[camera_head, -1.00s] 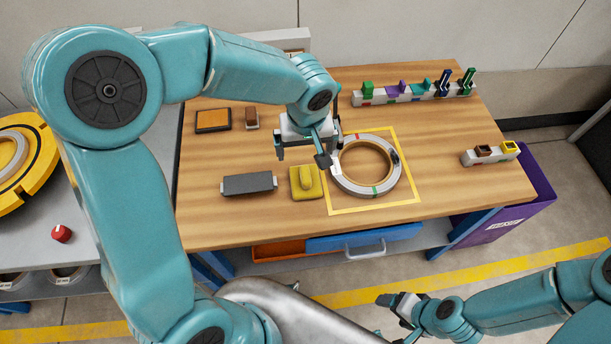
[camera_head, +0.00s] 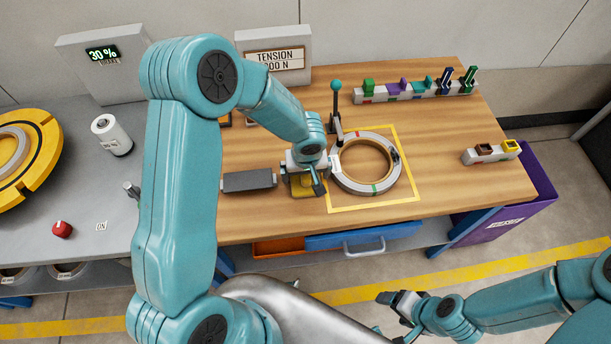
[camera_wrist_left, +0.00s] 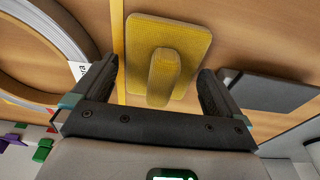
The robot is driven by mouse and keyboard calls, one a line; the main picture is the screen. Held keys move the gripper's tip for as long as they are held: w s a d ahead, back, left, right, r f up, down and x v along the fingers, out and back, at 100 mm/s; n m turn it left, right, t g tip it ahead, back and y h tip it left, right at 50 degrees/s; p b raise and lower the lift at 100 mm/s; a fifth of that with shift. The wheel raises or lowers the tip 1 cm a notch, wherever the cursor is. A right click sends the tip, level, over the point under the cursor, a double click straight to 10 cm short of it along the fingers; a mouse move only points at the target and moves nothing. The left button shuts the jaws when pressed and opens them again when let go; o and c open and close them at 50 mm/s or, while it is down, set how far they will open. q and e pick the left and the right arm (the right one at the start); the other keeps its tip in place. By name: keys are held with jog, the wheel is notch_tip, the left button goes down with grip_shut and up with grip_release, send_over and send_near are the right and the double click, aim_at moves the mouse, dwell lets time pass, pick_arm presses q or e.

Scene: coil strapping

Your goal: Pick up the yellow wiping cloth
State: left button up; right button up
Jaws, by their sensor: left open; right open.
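The yellow wiping cloth (camera_wrist_left: 143,40) lies flat on the wooden table with a raised ridge in its middle. In the head view it is mostly hidden under my left gripper, with a yellow part (camera_head: 304,191) showing. My left gripper (camera_head: 303,183) is above the cloth, open and empty. In the left wrist view its two fingers (camera_wrist_left: 162,85) stand apart, with the cloth's ridge between and beyond them. My right gripper (camera_head: 398,310) is open, low at the front right, away from the table.
A coil ring (camera_head: 372,188) lies inside a yellow outlined square, just right of my left gripper. A grey block (camera_head: 248,181) lies to its left. A lever with a teal knob (camera_head: 337,105) stands behind. Small holders (camera_head: 420,92) line the back right.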

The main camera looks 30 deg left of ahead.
pick_arm(q)
jog(key=shift+s, duration=0.1)
jog(key=shift+c, duration=0.7)
jog(key=c, duration=0.7)
notch_tip(320, 180, up, 20)
jog(key=shift+p, duration=0.4)
